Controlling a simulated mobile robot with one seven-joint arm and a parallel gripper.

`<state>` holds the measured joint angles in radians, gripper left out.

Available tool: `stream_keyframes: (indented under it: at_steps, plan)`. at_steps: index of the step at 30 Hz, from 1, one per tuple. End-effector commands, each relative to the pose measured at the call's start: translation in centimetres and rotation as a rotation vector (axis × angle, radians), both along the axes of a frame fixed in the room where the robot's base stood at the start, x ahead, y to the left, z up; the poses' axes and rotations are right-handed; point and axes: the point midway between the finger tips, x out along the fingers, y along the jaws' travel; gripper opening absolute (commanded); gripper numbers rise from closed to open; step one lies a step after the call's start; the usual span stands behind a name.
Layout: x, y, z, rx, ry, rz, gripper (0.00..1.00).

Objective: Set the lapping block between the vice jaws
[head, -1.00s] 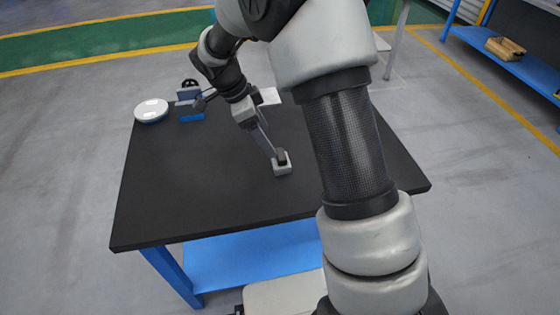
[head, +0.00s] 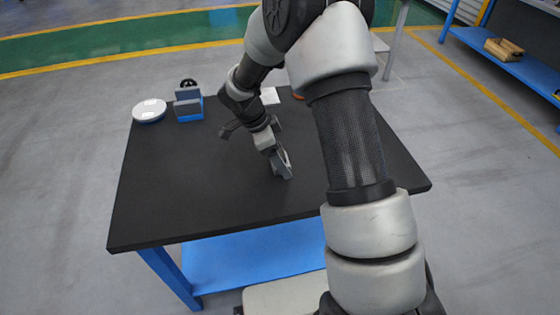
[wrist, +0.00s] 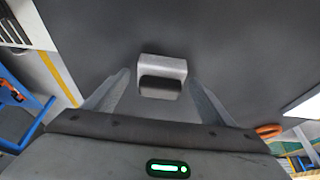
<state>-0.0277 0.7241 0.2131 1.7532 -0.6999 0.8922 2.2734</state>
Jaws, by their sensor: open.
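The lapping block (wrist: 162,67), light grey with a dark part on its near side, lies on the dark table top in the wrist view. My gripper (wrist: 160,79) is open, with one finger to each side of the block and visible gaps between. In the head view my gripper (head: 283,170) is low over the middle of the table and largely hides the block. The vice (head: 188,103), with grey upright jaws and a blue base, stands at the far left of the table. Space shows between its jaws.
A round white dish (head: 150,110) stands left of the vice on the black table (head: 190,190). A white flat item (head: 270,96) and an orange thing (head: 298,97) lie at the back, partly behind my arm. The front left of the table is clear.

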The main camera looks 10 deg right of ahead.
Motion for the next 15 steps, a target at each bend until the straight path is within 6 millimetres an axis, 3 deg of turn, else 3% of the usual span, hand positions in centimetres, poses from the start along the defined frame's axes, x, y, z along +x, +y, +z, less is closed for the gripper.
stream_keyframes:
  at_steps: [2, 12, 15]
  plan:
    - [0.01, 0.01, 0.03, 0.000, 0.000, 0.000, 0.77]
    - [0.05, 0.01, 0.11, -0.001, -0.001, 0.000, 0.19]
    - [0.05, 0.01, 0.11, -0.001, -0.001, 0.000, 0.19]
